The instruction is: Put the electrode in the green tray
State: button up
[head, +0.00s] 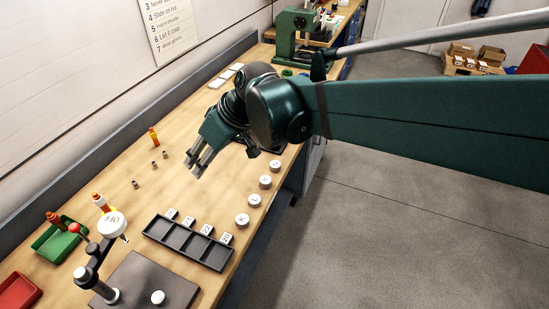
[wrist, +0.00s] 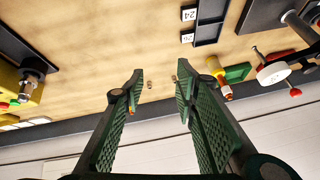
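The green tray (head: 62,241) is at the lower left of the bench, with an orange-red piece (head: 54,219) in it. It also shows at the right of the wrist view (wrist: 238,72). I cannot tell surely which piece is the electrode. An orange-and-yellow upright piece (head: 153,137) stands near the back; in the wrist view an orange bit (wrist: 132,108) shows by the left finger, mostly hidden. Another orange-and-white piece (head: 99,201) stands near the tray. Several small brown cylinders (head: 155,165) stand between. My gripper (head: 194,167) is open and empty above the bench.
A black compartment tray (head: 188,251) with numbered tags lies at the front, beside white round weights (head: 242,220). A press stand with a white disc (head: 112,224) is near the green tray. A red tray (head: 16,291) is at far left. Bare wood surrounds the cylinders.

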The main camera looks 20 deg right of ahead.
jog(key=s+d+f+m+t+h, duration=0.1)
jog(key=s+d+m+h, duration=0.1)
jog(key=s+d, duration=0.4)
jog(key=s+d+f+m+t+h, duration=0.1)
jog(key=s+d+m+t+h, duration=0.1)
jog(key=s+d, duration=0.5)
jog(key=d+m+h, duration=0.1)
jog(key=d+m, duration=0.1)
jog(key=d, duration=0.4)
jog(key=shift+m, duration=0.4)
dwell(0.4)
